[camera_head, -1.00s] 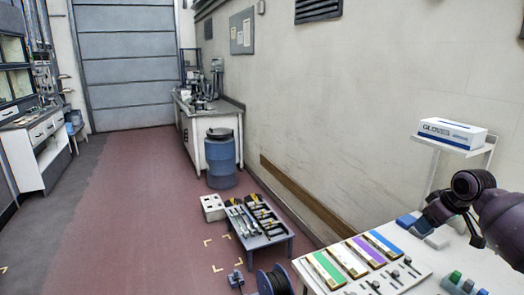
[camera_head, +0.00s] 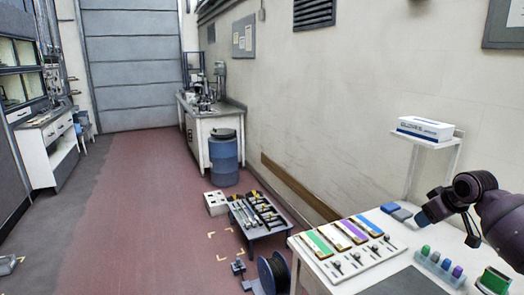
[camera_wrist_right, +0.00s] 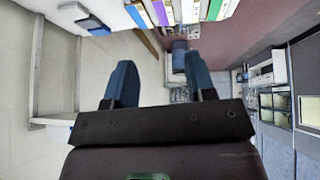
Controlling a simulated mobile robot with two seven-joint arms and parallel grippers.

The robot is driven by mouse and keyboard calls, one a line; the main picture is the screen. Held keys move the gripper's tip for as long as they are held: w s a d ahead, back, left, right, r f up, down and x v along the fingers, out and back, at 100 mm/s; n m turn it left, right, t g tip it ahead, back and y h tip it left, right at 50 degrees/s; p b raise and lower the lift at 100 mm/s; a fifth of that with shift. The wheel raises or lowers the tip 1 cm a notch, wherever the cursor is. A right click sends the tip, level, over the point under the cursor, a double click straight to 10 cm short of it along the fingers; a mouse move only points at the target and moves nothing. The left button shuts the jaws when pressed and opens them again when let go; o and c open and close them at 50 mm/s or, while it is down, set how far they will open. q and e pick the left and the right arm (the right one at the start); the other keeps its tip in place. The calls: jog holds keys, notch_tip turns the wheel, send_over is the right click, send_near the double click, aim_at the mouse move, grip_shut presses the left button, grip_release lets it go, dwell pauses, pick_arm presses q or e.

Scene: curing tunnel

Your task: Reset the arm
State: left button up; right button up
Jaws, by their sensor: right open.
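My right arm comes in from the right edge of the head view, and its gripper (camera_head: 430,212) is above the white worktable (camera_head: 402,238). In the right wrist view the two blue fingers (camera_wrist_right: 160,85) stand well apart with nothing between them, so the gripper is open and empty. My left gripper is in no view.
On the worktable are a panel with coloured strips (camera_head: 338,236), blue and grey blocks (camera_head: 396,211), a rack with coloured caps (camera_head: 440,266) and a green item (camera_head: 495,281). A glove box (camera_head: 426,129) sits on a shelf.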

jog(key=w+a+r+n+t, duration=0.1)
jog(key=w+a+t, duration=0.3)
jog(key=a+t, duration=0.1)
jog(key=s+a+f+t+b, duration=0.2)
jog(key=s+a+f, duration=0.25)
jog(key=f, duration=0.25)
jog(key=s+a+f+t+b, duration=0.1)
jog(key=s+a+f+b, duration=0.15)
jog(key=a+f, duration=0.3)
pick_arm(q)
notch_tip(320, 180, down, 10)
jog(key=b, duration=0.5)
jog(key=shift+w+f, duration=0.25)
pick_arm(e)
jog(key=s+a+f+m+g, duration=0.1)
jog(key=s+a+f+m, duration=0.1)
jog(key=s+f, duration=1.2)
jog(key=s+a+f+m+g+h, duration=0.1)
jog(key=s+a+f+m+g, duration=0.1)
jog(key=s+f, duration=1.2)
jog(key=s, duration=0.3)
jog(key=shift+s+a, duration=0.25)
jog(key=shift+s, duration=0.1)
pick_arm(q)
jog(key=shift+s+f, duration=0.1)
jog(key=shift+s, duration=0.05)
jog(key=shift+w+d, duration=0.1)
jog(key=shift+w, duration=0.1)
